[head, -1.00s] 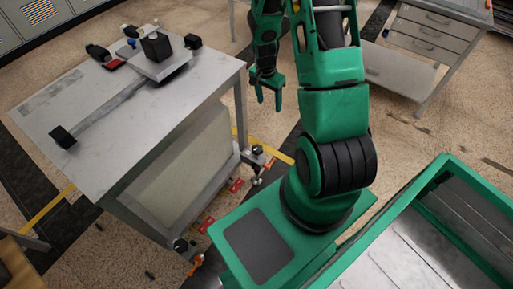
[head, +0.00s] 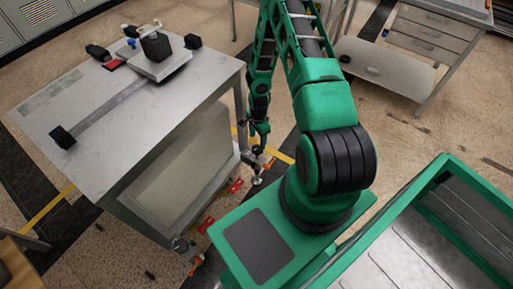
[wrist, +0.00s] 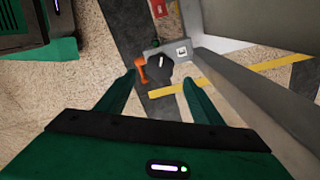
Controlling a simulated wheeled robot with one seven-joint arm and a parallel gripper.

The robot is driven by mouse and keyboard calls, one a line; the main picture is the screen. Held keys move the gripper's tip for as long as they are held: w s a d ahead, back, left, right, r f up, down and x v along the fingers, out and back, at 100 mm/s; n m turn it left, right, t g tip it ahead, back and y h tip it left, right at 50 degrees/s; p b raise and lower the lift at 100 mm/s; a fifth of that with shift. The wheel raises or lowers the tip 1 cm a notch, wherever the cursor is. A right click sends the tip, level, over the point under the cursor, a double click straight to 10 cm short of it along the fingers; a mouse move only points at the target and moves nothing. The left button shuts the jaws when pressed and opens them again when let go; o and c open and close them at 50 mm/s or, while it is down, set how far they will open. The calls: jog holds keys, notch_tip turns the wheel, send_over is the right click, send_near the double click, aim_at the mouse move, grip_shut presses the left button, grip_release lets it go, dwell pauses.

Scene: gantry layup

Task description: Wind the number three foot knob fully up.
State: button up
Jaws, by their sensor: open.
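In the wrist view a dark round foot knob (wrist: 158,66) with a pale mark on top lies just beyond and between my fingertips. An orange lever (wrist: 140,69) sits at its left, and a small pale plate (wrist: 181,52) at its right; I cannot read a number there. My gripper (wrist: 160,80) is open and empty, with one finger to each side of the knob's line. In the head view my gripper (head: 258,142) hangs low at the right corner of the grey table (head: 110,140), close to a foot (head: 257,166). Contact cannot be told.
Another foot with an orange lever (head: 186,248) is at the table's near corner. Red tags (head: 235,186) show low along the table's side. The table's leg and side panel stand close to my gripper's right in the wrist view. A drawer cabinet (head: 435,40) stands behind.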

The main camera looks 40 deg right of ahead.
aim_at(257, 148)
notch_tip(257, 148, down, 7)
jog(key=shift+r, duration=0.1)
dwell(0.3)
jog(key=c, duration=1.1)
jog(key=shift+a, duration=0.2)
jog(key=shift+o, duration=0.3)
jog(key=shift+d, duration=0.1)
